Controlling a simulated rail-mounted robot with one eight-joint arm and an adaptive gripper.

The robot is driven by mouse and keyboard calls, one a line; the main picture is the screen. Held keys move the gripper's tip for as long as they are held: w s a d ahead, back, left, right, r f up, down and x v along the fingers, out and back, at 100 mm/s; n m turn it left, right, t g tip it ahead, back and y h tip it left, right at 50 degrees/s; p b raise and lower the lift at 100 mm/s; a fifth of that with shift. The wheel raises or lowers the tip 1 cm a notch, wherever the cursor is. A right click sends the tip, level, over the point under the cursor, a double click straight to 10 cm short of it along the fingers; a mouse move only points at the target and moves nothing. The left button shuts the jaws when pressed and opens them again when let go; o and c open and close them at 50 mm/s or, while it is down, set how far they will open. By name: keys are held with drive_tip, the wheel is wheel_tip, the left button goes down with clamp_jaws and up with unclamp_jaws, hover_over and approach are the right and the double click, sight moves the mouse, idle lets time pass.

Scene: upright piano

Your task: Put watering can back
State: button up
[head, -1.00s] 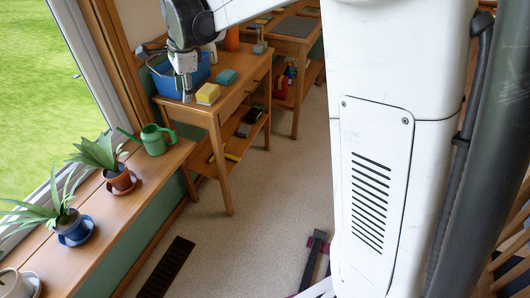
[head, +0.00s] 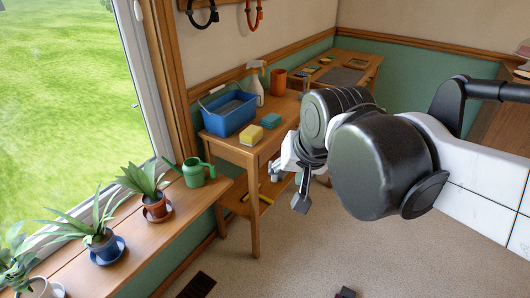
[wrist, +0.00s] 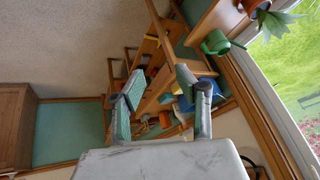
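The green watering can (head: 195,172) stands upright on the wooden windowsill, at its far end beside a potted plant. It also shows near the top of the wrist view (wrist: 215,43). My gripper (head: 290,183) hangs in the air to the right of the can, in front of the small wooden table, well apart from the can. In the wrist view its two fingers (wrist: 161,90) are spread with nothing held between them.
Potted plants (head: 154,205) line the sill (head: 180,215) nearer to me. The wooden table (head: 240,152) holds a blue tub (head: 229,113), sponges (head: 251,135), a spray bottle (head: 256,85) and an orange pot (head: 279,82). Open floor lies in front of the table.

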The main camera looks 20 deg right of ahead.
drive_tip(key=s+d+f+n+t, duration=0.1)
drive_tip(key=s+f+n, duration=0.2)
drive_tip(key=s, duration=0.3)
drive_tip(key=shift+f, duration=0.2)
drive_tip(key=shift+d, duration=0.1)
wheel_tip(320, 180, up, 9)
drive_tip(key=p, duration=0.8)
drive_tip(key=shift+f+p, duration=0.2)
drive_tip(key=shift+p, duration=0.1)
